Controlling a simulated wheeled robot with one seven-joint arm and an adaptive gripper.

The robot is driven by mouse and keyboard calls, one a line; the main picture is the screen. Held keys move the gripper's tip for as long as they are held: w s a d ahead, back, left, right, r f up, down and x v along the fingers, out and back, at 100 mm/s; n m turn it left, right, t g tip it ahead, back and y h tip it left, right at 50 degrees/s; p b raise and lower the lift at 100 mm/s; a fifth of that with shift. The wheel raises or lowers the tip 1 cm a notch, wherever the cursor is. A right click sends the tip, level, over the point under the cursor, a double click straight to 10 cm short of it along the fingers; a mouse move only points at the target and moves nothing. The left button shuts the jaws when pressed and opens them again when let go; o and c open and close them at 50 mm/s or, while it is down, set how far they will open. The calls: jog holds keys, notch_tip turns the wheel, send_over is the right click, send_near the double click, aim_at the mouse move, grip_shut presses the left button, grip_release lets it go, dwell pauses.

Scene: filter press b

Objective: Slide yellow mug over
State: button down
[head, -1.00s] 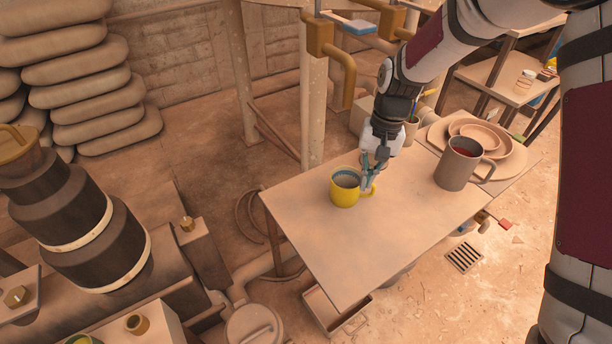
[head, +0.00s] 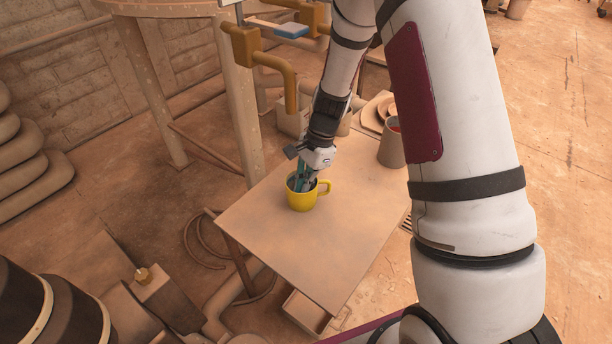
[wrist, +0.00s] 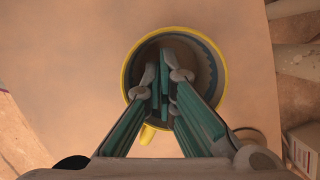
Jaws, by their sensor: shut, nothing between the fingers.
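The yellow mug (head: 302,200) stands upright on the wooden table (head: 335,240), near its far left edge, with its handle to the right. My gripper (head: 302,186) reaches down to the mug's opening from above, and its fingers hide part of the rim and inside. In the wrist view the yellow mug's rim (wrist: 126,72) rings the fingertips of my gripper (wrist: 162,92), which are together with nothing between them. The mug's handle (wrist: 147,134) shows below the fingers there. Whether the fingers touch the mug's inner wall I cannot tell.
A brown-grey mug (head: 391,150) stands at the table's far right, partly hidden by my arm. Bowls or plates (head: 376,112) lie behind it. An orange pipe (head: 282,78) rises beyond the table. The table's near part is bare.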

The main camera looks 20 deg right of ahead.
aim_at(292, 199)
jog(key=shift+b+x, duration=0.3)
jog(key=shift+x, duration=1)
jog(key=shift+d, duration=0.1)
jog(key=a, duration=0.1)
jog(key=a+p, duration=0.1)
jog(key=a, duration=0.1)
jog(key=shift+s+r, duration=0.1)
jog(key=shift+s, duration=0.3)
jog(key=shift+d, duration=0.1)
jog(key=shift+w+d+r, duration=0.1)
jog(key=shift+w+r, duration=0.05)
jog(key=shift+r, duration=0.2)
jog(key=v, duration=0.6)
jog(key=shift+r, duration=0.35)
